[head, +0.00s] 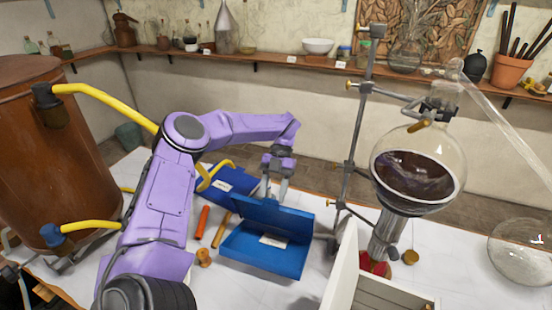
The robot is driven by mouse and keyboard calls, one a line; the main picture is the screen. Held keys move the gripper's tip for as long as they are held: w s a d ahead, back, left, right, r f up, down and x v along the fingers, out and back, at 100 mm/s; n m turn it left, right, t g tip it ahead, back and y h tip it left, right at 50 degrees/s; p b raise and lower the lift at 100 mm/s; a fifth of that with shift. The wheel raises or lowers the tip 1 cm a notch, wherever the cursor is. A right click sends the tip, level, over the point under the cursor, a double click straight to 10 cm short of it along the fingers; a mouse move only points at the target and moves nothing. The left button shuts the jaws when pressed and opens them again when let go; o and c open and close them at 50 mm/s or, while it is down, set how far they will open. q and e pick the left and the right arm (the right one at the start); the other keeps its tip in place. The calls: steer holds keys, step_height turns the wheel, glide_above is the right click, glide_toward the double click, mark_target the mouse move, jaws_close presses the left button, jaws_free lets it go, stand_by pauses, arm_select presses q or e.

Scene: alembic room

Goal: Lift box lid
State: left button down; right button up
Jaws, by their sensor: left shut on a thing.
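A blue box (266,257) with a white label stands on the white table at the centre of the head view. Its darker blue lid panel (258,212) stands raised and tilted along the far side. My left gripper (276,194) reaches down from above and behind, shut on the lid's upper edge. The fingertips are partly hidden by the lid. My right gripper is not in view.
Another blue object (222,184) lies behind the arm. Red (202,222) and tan rods lie left of the box. A metal stand (350,150) and a round flask (418,165) with dark liquid stand to the right, beside a white open crate (342,272). A copper vessel (45,160) is far left.

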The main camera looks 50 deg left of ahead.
arm_select(q)
steer(key=shift+a+f, duration=0.1)
steer(key=shift+f, duration=0.15)
stand_by(0.4)
steer(key=shift+c, duration=2.2)
jaws_free()
steer(key=shift+w+a, duration=0.1)
steer(key=shift+w, duration=0.05)
steer(key=shift+r, duration=0.15)
steer(key=p+v, duration=0.3)
steer(key=v, duration=0.7)
